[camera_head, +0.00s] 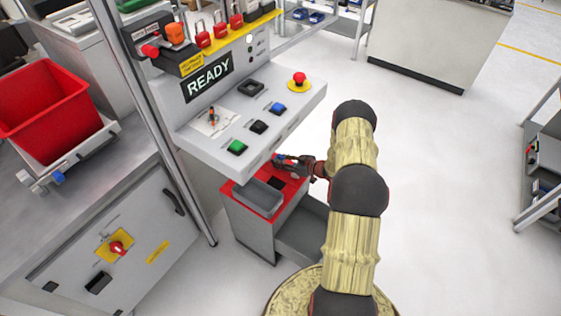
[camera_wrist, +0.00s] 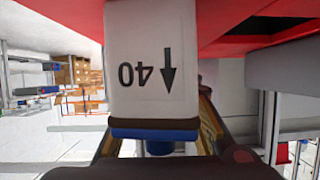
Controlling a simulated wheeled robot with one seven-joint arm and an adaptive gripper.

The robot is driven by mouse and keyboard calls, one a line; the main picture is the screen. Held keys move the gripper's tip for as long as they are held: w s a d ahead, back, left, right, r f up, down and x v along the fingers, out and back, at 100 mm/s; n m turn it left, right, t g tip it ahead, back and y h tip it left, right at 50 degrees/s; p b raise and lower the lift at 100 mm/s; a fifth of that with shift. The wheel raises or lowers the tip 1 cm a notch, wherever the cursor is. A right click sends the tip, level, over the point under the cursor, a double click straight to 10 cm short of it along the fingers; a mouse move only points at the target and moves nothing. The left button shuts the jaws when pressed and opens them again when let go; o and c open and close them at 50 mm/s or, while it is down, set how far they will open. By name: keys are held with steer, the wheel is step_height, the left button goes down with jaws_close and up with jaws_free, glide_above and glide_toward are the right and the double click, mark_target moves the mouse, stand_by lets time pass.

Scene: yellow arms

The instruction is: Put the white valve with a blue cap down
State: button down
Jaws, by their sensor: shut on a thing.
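The white valve with a blue cap (camera_wrist: 155,75) fills the middle of the wrist view. Its white face bears a "40" and an arrow, upside down in the picture, and the blue cap is at the lower end. My gripper (camera_wrist: 158,150) is shut on it near the cap end. In the head view my gripper (camera_head: 297,163) is over the back part of a red-topped cabinet (camera_head: 238,196), below the console's edge. The valve is small and mostly hidden there. I cannot tell whether it touches the red top.
A grey tray (camera_head: 259,197) sits in the cabinet's red top, and a drawer (camera_head: 300,235) stands open at its side. The control console (camera_head: 245,110) with its "READY" display overhangs close by. A red bin (camera_head: 45,110) stands on the bench at left. Open floor lies to the right.

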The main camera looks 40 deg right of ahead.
steer(key=c, duration=1.4)
jaws_free()
steer(key=shift+f, duration=0.1)
steer(key=shift+s+r, duration=0.1)
steer(key=shift+r, duration=0.2)
steer(key=p+v, duration=0.3)
steer(key=v, duration=0.7)
steer(key=shift+s, duration=0.15)
steer(key=shift+p+v, duration=0.3)
steer(key=shift+v, duration=0.45)
steer(key=shift+d+f, duration=0.1)
